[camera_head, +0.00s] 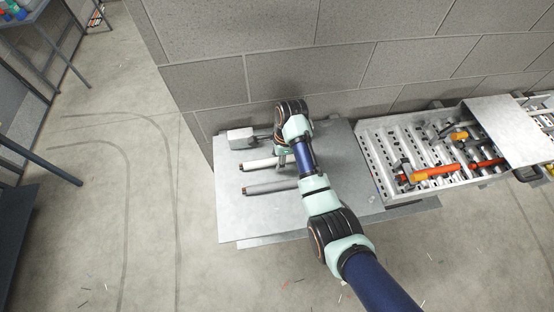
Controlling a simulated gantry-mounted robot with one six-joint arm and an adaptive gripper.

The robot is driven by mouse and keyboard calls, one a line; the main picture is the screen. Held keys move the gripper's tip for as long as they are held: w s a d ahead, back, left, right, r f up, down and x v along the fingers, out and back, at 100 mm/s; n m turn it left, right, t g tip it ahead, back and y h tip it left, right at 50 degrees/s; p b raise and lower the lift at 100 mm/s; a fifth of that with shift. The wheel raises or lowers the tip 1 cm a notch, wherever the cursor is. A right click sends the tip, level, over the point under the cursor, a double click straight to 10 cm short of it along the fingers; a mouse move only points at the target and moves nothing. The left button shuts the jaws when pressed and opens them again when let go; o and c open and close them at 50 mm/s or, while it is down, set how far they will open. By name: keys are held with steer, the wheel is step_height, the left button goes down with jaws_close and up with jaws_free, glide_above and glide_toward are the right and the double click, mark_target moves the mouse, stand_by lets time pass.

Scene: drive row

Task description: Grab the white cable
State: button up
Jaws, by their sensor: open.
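A white cable piece (258,164), a thick straight length with a dark brownish end, lies on the grey metal table (232,220). Its right part is hidden under my arm. A similar grey cable piece (268,187) lies nearer the camera, roughly parallel to it. My gripper (282,160) points down over the right part of the white cable piece. It is open, though the fingers are small and mostly covered by the wrist. I cannot tell whether they touch the white piece or stand around it.
A pale grey box (241,138) with a dark part on its right side sits at the table's back left. A block wall (310,65) rises behind. On the right, a slotted metal tray (378,150) holds orange-handled tools (435,172). The table's front left is clear.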

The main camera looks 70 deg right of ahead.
steer(key=shift+f, duration=0.1)
jaws_close()
stand_by(0.4)
step_height(320, 180, up, 9)
steer(key=shift+r+p, duration=0.2)
steer(key=shift+p, duration=0.5)
steer(key=shift+r+p, duration=0.4)
steer(key=shift+p, duration=0.1)
